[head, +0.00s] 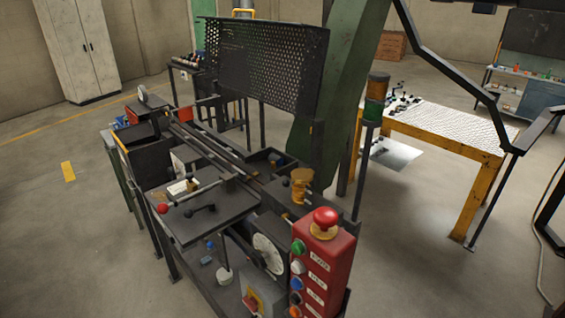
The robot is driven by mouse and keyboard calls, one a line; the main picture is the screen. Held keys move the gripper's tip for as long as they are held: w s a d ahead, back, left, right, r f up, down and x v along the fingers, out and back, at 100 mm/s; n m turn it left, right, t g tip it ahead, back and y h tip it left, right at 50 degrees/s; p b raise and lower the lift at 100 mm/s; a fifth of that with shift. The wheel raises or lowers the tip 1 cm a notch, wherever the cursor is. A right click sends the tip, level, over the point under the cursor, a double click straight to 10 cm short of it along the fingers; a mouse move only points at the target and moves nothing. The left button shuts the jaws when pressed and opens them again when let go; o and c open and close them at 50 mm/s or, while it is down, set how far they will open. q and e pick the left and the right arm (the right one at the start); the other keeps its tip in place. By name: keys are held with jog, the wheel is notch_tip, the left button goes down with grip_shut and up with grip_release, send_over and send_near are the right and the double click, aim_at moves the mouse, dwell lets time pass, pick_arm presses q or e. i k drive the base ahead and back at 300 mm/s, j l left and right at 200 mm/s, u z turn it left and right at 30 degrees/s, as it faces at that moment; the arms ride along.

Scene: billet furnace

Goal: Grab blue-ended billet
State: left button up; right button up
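I cannot make out a billet with a blue end for certain. A dark rack (186,67) at the back left holds several small rod-like pieces, too small for me to tell the colours of their ends. A small blue item (210,245) shows low on the machine's front, but I cannot tell what it is. Neither of my grippers is in view.
A dark machine (205,215) fills the middle, with a red button box (325,262) at its front right and a perforated screen (270,62) behind. A yellow-framed table (440,125) stands right. Floor (60,235) is clear at left.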

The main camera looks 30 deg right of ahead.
aim_at(279, 161)
jog(key=i+j+z, duration=0.55)
jog(key=i+j, duration=0.15)
jog(key=j, duration=0.2)
